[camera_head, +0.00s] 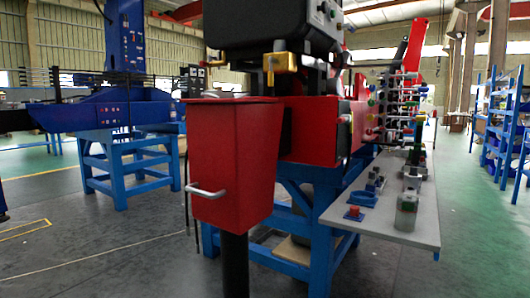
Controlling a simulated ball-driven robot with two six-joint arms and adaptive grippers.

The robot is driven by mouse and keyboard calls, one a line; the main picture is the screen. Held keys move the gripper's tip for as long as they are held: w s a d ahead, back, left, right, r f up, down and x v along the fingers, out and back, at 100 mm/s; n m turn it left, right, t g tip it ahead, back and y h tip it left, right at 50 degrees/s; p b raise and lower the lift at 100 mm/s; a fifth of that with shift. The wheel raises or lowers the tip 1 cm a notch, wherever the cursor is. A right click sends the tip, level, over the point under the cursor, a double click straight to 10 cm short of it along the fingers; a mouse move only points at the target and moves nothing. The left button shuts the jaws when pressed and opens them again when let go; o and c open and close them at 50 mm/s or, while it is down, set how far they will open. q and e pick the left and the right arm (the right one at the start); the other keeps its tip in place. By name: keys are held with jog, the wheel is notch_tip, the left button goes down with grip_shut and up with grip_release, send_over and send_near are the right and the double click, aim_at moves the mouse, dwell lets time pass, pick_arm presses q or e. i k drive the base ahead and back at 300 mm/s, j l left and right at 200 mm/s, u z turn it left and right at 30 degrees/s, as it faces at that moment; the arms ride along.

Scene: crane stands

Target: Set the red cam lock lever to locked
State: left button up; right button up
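I cannot clearly make out a red cam lock lever. The nearest stand is a blue frame (320,235) with a red body (316,128) on it. Several small levers and knobs with coloured ends (388,100) stick out on its right side, too small to tell apart. A long red bar (415,45) rises at a slant behind them. Neither of my grippers is in view.
A red box (236,160) with a silver handle (206,190) stands close in front on a dark post. A grey shelf (385,225) juts out at right, carrying small fittings, including a red button (354,212). Another blue stand (125,165) is at left.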

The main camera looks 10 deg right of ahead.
aim_at(344, 120)
jog(key=z, duration=0.3)
jog(key=i+j+z, duration=0.15)
jog(key=i+z, duration=0.2)
jog(key=z, duration=0.15)
jog(key=i+j+z, duration=0.3)
jog(key=z, duration=0.15)
jog(key=i, duration=0.05)
